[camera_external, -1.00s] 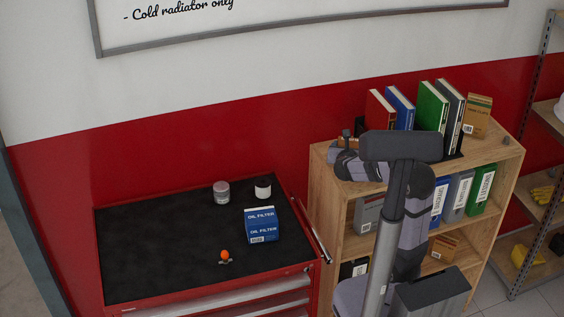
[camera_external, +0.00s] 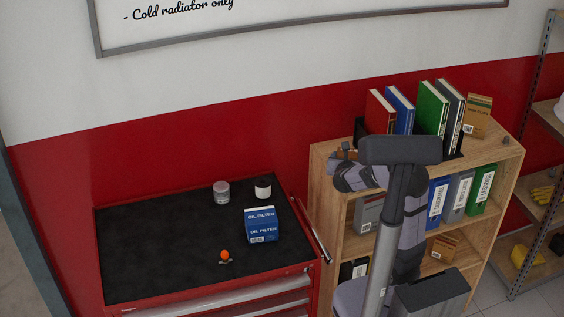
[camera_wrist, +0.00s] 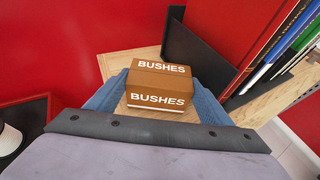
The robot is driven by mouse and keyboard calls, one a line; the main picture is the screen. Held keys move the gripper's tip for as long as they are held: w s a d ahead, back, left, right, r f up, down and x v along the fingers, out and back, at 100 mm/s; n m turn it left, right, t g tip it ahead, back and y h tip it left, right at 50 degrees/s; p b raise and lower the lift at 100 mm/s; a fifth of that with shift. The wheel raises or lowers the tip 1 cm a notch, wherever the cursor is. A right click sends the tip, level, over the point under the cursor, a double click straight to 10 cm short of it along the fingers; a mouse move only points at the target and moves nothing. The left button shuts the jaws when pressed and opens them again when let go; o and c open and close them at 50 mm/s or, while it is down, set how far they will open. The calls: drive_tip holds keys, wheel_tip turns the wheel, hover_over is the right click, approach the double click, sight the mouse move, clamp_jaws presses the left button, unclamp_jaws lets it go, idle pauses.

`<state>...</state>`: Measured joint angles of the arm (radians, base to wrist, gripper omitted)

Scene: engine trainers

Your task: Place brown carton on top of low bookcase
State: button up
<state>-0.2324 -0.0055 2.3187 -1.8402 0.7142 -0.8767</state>
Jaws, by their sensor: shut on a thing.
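A brown carton (camera_wrist: 158,83) marked "BUSHES" is held between the two blue-grey fingers of my gripper (camera_wrist: 160,96) in the wrist view. The wooden top (camera_wrist: 128,60) of the low bookcase shows behind and below it; whether they touch I cannot tell. In the external view my gripper (camera_external: 346,158) is at the left end of the low bookcase (camera_external: 490,152), beside the black bookend. Only a small brown bit of the carton (camera_external: 346,146) shows there; my arm and gripper hide the rest.
Red, blue, green and grey books (camera_external: 432,108) stand on the bookcase top by a black bookend (camera_wrist: 200,55). Another brown box (camera_external: 478,115) stands at their right. A red tool cabinet (camera_external: 140,255) at left bears an oil filter box (camera_external: 262,225) and jars.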

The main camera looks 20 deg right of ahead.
drive_tip(key=o, duration=1.4)
drive_tip(key=shift+f, duration=0.1)
drive_tip(key=shift+r, duration=0.2)
drive_tip(key=shift+s+a+r, duration=0.1)
drive_tip(key=shift+s+a, duration=0.05)
drive_tip(key=p+v, duration=0.1)
drive_tip(key=v, duration=1)
drive_tip(key=shift+s, duration=0.3)
